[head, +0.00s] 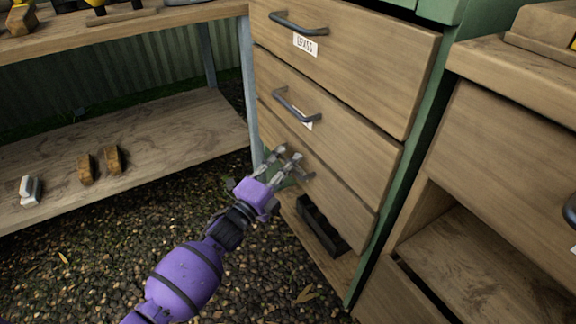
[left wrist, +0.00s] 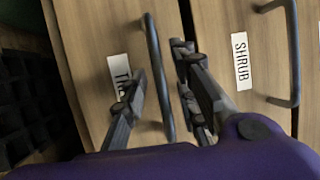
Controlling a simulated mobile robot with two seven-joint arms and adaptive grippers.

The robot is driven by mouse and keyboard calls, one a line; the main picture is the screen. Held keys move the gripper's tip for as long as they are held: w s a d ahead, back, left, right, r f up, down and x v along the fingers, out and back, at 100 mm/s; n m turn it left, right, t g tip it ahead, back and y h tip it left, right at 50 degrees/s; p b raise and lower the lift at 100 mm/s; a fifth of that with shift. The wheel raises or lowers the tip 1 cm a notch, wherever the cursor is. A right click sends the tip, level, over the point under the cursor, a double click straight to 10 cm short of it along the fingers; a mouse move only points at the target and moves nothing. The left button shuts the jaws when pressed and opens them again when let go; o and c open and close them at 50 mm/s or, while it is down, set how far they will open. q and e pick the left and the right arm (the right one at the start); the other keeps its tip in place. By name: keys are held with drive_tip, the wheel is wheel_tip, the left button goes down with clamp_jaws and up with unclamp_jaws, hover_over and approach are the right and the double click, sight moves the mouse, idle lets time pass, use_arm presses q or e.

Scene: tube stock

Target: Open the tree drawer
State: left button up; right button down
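The tree drawer (head: 340,200) is the lowest of three wooden drawers in the green cabinet and looks shut. In the left wrist view its label (left wrist: 119,70) shows a "T", the rest hidden by a finger. Its dark bar handle (left wrist: 153,50) lies between the two fingers of my left gripper (left wrist: 158,88). The fingers are apart, one on each side of the bar. I cannot tell whether they touch it. In the head view my left gripper (head: 281,155) is at this drawer's front and mostly hides the handle. My right gripper is not in view.
Above are the shrub drawer (head: 345,128), its label (left wrist: 240,61) readable in the wrist view, and the top drawer (head: 370,60). A black tray (head: 322,224) sits on the shelf below. A low wooden shelf (head: 150,130) stands left; another cabinet (head: 505,160) stands right.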

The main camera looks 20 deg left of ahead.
use_arm(q)
drive_tip(key=shift+w, duration=0.2)
drive_tip(key=shift+c, duration=0.6)
clamp_jaws()
